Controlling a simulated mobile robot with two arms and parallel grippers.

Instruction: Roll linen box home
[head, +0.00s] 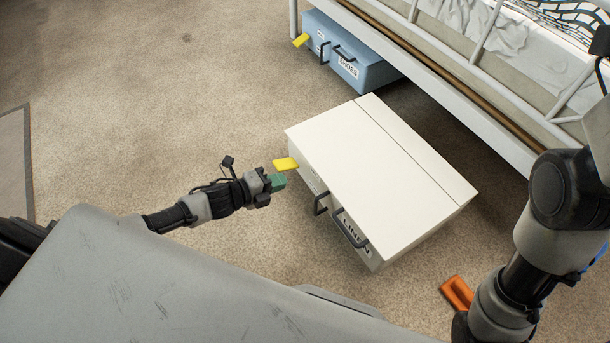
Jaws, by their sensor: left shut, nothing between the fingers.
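The linen box (375,175) is white, with a seam across its top, and stands on the carpet, angled out from under the bed. Its front faces down-left, with dark handles (350,229), a partly covered LINEN label (357,236) and a yellow tab (286,164) at its left corner. My left gripper (277,183) has green fingertips; it is shut and empty, just below the yellow tab. I cannot tell if it touches the box. My right arm comes in at the right; an orange piece (457,293) shows beside its wrist, perhaps a fingertip, and its jaws are not clear.
A blue box (350,62) labelled SHOES, with a yellow tab, stands partly under the bed at the top. The bed's white rail (440,60) runs along the upper right. Dark space lies under the bed behind the linen box. Carpet (150,110) is clear to the left.

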